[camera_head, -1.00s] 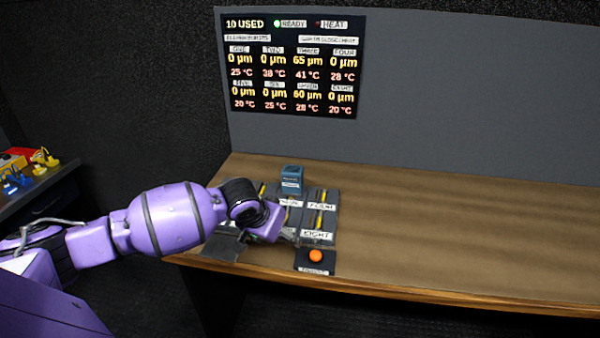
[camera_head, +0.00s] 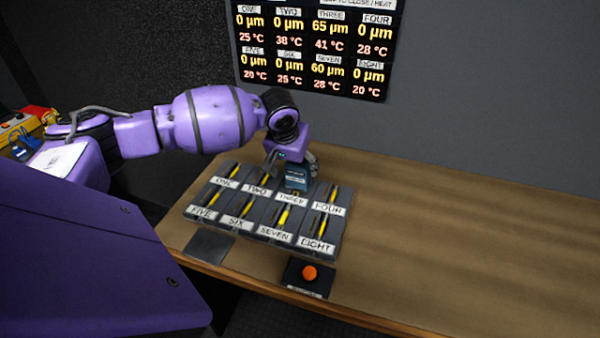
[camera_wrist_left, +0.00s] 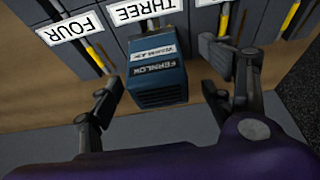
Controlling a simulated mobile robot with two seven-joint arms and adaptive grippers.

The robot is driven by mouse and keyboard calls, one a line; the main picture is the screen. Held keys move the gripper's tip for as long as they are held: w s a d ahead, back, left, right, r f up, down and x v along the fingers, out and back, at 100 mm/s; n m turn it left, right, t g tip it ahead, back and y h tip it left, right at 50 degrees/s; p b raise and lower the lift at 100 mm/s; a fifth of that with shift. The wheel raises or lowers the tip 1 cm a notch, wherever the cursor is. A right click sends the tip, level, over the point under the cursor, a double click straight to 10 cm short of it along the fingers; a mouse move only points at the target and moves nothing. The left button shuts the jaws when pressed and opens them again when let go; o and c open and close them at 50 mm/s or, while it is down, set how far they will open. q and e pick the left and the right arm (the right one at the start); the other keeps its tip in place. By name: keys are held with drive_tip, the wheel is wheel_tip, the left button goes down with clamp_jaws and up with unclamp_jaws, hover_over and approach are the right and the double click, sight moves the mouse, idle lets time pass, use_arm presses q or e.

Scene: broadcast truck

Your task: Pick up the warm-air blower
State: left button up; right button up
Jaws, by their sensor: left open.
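The warm-air blower is the small blue box (camera_head: 297,181) with pale labels, standing at the back of the numbered slot panel (camera_head: 226,230), behind the THREE label. It also shows in the left wrist view (camera_wrist_left: 157,78), upper centre, with a ribbed dark end. My left gripper (camera_head: 291,162) is open just behind and above it. In the left wrist view its fingers (camera_wrist_left: 162,98) lie on either side of the blower, with gaps visible. The gripper partly hides the blower in the head view. My right gripper is not in view.
An orange button on a black box (camera_head: 310,273) sits at the table's front edge. A wall display (camera_head: 315,45) with readings stands behind. Yellow strips show in the panel slots. The wooden table (camera_head: 450,240) is clear to the right. Coloured items (camera_head: 22,128) lie at far left.

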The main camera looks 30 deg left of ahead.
use_arm(q)
drive_tip(key=x, duration=0.3)
drive_tip(key=shift+w+d+f, duration=0.15)
drive_tip(key=shift+w+f, duration=0.1)
drive_tip(key=shift+w, duration=0.2)
drive_tip(key=shift+w+f, duration=0.1)
drive_tip(key=shift+f, duration=0.1)
drive_tip(key=c, duration=1.5)
drive_tip(key=shift+r, duration=0.1)
drive_tip(key=shift+c, duration=1.2)
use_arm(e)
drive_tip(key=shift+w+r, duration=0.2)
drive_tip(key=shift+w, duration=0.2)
use_arm(q)
drive_tip(key=shift+r, duration=0.15)
